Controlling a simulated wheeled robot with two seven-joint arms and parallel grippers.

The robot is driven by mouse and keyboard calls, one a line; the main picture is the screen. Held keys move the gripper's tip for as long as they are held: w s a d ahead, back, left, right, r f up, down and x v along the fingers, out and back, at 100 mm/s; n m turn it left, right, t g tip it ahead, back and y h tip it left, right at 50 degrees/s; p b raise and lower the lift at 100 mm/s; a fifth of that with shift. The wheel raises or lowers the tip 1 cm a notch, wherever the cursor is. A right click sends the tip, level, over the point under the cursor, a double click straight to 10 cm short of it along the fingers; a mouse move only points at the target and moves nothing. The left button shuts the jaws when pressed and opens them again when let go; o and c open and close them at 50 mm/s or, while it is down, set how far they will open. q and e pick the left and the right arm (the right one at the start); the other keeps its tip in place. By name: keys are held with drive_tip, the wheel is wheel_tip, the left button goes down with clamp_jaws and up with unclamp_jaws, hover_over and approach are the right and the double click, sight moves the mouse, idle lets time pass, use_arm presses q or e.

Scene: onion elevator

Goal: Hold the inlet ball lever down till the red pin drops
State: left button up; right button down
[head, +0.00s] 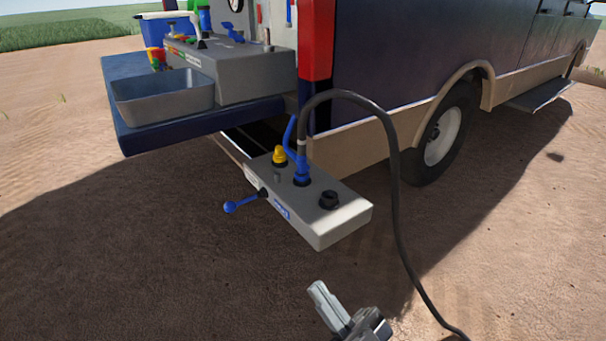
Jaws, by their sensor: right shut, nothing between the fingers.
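The ball lever (245,202) has a blue ball at its left end and sticks out to the left from the front face of a grey box (335,228). A blue label (281,213) is on the same face, right of the lever. I cannot make out a red pin on the box. My right gripper (320,290) is at the bottom of the head view, in front of the box and to the right of the lever. It is shut and empty, apart from lever and box. My left gripper is not in view.
On the box top are a yellow knob (279,156), a blue coupling (302,172) with a black hose (395,190), and a black cap (329,199). The hose loops down to the ground right of my gripper. A grey basin (165,105) sits on a shelf above left. Ground at front left is clear.

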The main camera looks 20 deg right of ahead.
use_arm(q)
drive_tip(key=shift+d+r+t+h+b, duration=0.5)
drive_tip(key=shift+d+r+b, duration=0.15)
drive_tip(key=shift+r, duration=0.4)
use_arm(e)
drive_tip(key=v, duration=1)
drive_tip(key=shift+s+r, duration=0.25)
drive_tip(key=shift+r, duration=0.05)
